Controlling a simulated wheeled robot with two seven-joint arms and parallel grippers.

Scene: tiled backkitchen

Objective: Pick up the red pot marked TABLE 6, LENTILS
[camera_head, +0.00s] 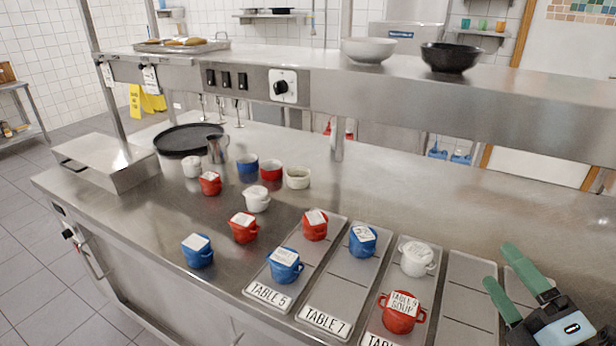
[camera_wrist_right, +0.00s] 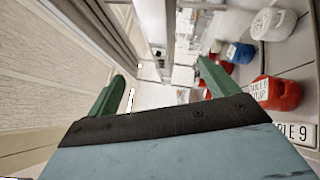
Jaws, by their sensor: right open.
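Several red lidded pots are in the head view. One (camera_head: 243,235) stands on the steel counter at the middle left, and another (camera_head: 210,187) stands behind it. A third (camera_head: 315,231) stands on the TABLE 5 tray (camera_head: 268,292). Their lid labels are too small to read, so I cannot tell which is TABLE 6, LENTILS. The front red pot (camera_head: 398,319) reads TABLE 9 SOUP; it also shows in the right wrist view (camera_wrist_right: 286,97). My right gripper (camera_head: 502,267) is open and empty above the trays at the right. My left gripper is not in view.
Blue pots (camera_head: 198,256) (camera_head: 286,270) (camera_head: 363,244) and white pots (camera_head: 257,203) (camera_head: 415,264) stand among the red ones. A TABLE 7 tray (camera_head: 325,318) lies in front. A bare tray (camera_head: 470,295) is beside my right gripper. A steel shelf (camera_head: 440,97) spans above the counter.

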